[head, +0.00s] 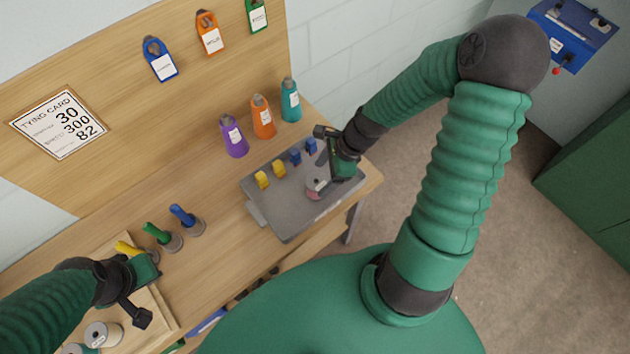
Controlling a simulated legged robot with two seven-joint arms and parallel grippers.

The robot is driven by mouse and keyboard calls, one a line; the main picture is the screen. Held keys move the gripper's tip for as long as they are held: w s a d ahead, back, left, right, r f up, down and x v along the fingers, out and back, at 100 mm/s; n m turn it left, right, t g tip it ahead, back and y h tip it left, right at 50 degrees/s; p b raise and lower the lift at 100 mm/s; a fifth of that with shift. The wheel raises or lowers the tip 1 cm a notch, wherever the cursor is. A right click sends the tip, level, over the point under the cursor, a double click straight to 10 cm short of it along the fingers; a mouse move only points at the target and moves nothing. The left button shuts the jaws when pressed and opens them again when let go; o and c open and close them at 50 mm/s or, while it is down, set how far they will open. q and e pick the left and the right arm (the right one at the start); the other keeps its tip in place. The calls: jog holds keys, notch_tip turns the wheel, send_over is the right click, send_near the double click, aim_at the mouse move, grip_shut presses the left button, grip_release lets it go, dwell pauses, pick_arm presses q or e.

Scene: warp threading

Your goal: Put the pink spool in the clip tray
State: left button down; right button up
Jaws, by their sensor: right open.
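The clip tray (285,225) is a grey tray at the right end of the wooden bench. A spool (317,184) with a pale grey top and a little pink at its lower edge rests in the tray, toward its right side. My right gripper (327,158) is open at the spool's upper right; it looks close, but I cannot tell whether they touch. The gripper hides part of the tray's right end. My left gripper (135,292) is over the wooden board at lower left, and its jaw opening is unclear.
Yellow clips (262,179) and blue clips (296,157) stand along the tray's back. Purple (233,137), orange (263,117) and teal (290,100) bottles stand behind. Green (160,235) and blue (185,218) handled tools stand left. Pale spools (103,335) are at lower left.

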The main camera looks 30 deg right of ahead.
jog(key=r, duration=0.3)
jog(key=s+r, duration=0.1)
jog(key=r, duration=0.1)
jog(key=shift+d+r+p, duration=0.1)
jog(key=shift+r+p, duration=0.1)
jog(key=shift+p, duration=0.1)
jog(key=shift+s+a+r, duration=0.1)
jog(key=shift+a+r, duration=0.1)
jog(key=shift+a, duration=0.05)
pick_arm(q)
jog(key=shift+a+r, duration=0.4)
jog(key=shift+a, duration=0.15)
pick_arm(e)
jog(key=a+r+n+h, duration=0.2)
jog(key=a+n, duration=0.1)
jog(key=n, duration=0.9)
jog(key=s+a+r+n+h, duration=0.1)
jog(key=a+n, duration=0.3)
jog(key=n, duration=0.7)
jog(key=shift+s+a+r+n+h, duration=0.3)
jog(key=shift+r+n+h, duration=0.1)
jog(key=shift+r+h, duration=0.15)
jog(key=shift+d, duration=0.1)
pick_arm(q)
jog(key=shift+a, duration=0.2)
pick_arm(e)
jog(key=shift+a+r, duration=0.1)
jog(key=shift+a, duration=0.1)
